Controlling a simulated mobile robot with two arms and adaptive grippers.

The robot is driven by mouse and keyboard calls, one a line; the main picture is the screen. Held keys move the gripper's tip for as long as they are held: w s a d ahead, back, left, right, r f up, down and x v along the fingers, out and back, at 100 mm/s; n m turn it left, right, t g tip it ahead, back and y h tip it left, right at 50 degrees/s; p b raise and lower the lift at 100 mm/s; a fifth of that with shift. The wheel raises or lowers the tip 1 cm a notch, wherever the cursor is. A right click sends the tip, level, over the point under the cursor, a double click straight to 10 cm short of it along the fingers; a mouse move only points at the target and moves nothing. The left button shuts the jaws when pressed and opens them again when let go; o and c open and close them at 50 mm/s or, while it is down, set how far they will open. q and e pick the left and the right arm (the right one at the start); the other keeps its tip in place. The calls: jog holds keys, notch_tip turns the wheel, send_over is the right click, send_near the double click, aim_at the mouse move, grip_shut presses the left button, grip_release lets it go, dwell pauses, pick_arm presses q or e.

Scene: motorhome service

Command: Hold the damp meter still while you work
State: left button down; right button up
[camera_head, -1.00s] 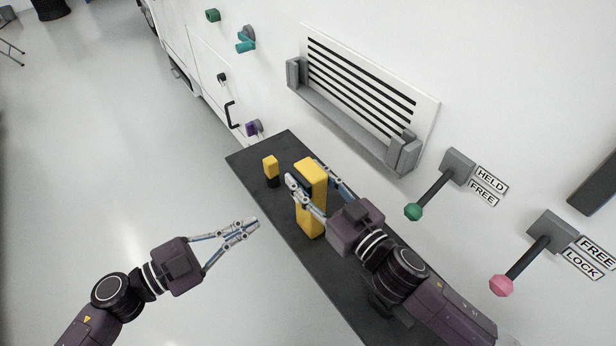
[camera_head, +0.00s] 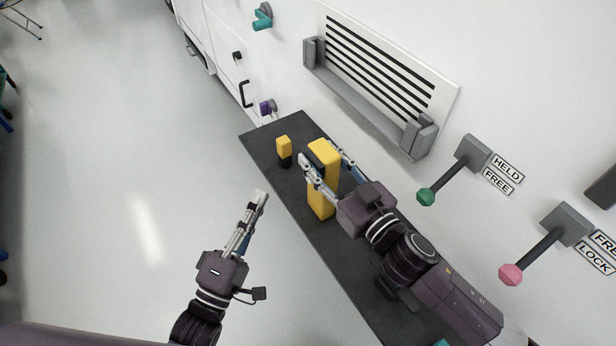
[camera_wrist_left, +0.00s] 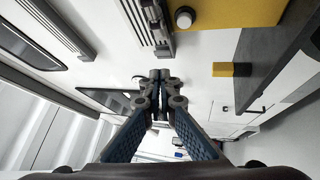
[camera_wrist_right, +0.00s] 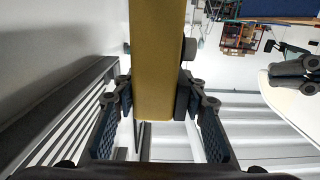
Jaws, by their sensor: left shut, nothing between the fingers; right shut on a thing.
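The damp meter, which I take to be the tall yellow block (camera_head: 323,196), stands upright over the dark bench. My right gripper (camera_head: 318,158) is shut on its upper part. The right wrist view shows the yellow body (camera_wrist_right: 157,50) between both fingers, with a dark part and a grey knob on its right side. Whether its base touches the bench I cannot tell. My left gripper (camera_head: 261,196) is shut and empty, off the bench's left edge, to the left of the meter. In the left wrist view its fingertips (camera_wrist_left: 160,75) meet.
A small yellow and black block (camera_head: 284,147) stands on the dark bench (camera_head: 262,133) beyond the meter. On the wall are a slatted vent with a grey ledge (camera_head: 365,95), a green-knobbed lever (camera_head: 427,196) by HELD/FREE labels and a pink-knobbed lever (camera_head: 511,274). Open floor lies left.

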pick_arm(q)
jog(key=n+y, duration=0.1)
jog(key=n, duration=0.2)
jog(key=f+n+y, duration=0.1)
jog(key=n, duration=0.2)
jog(key=f+n+y, duration=0.1)
jog(key=n+y, duration=0.1)
jog(key=n, duration=0.1)
jog(key=shift+s+a, duration=0.25)
jog(key=shift+a, duration=0.1)
jog(key=shift+w+d, duration=0.1)
jog(key=w+d, duration=0.5)
jog(key=d, duration=0.2)
jog(key=shift+w, duration=0.15)
dwell(0.9)
jog(key=shift+w+d, duration=0.15)
jog(key=shift+d, duration=0.15)
jog(key=shift+w+d, duration=0.3)
jog(key=shift+d, duration=0.1)
dwell(0.7)
jog(key=shift+a, duration=0.1)
jog(key=shift+s+a, duration=0.6)
jog(key=shift+a, duration=0.1)
